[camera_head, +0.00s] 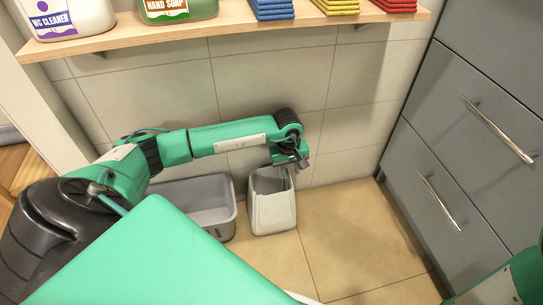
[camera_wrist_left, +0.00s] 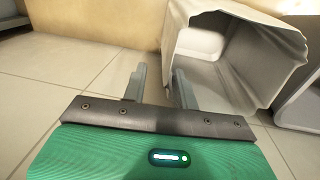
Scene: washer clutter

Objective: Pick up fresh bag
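My left gripper (camera_head: 297,166) reaches over the right back part of a small pale bin (camera_head: 273,212) on the floor. In the left wrist view the two grey fingers (camera_wrist_left: 160,78) are apart with nothing between them. The right finger overlaps the wall of the bin (camera_wrist_left: 225,62); I cannot tell whether it touches. The bin's opening has an uneven, wrinkled pale rim like a bag liner (camera_wrist_left: 262,22). I cannot tell whether this is the fresh bag, and no other bag shows. My right gripper is out of view.
A grey tub (camera_head: 196,205) stands left of the bin. Above, a wooden shelf (camera_head: 225,36) holds a WC cleaner bottle (camera_head: 62,15), a hand soap bottle (camera_head: 175,8) and folded cloths (camera_head: 334,5). Grey drawers (camera_head: 440,165) stand at right. Tiled floor (camera_head: 345,240) right of the bin is clear.

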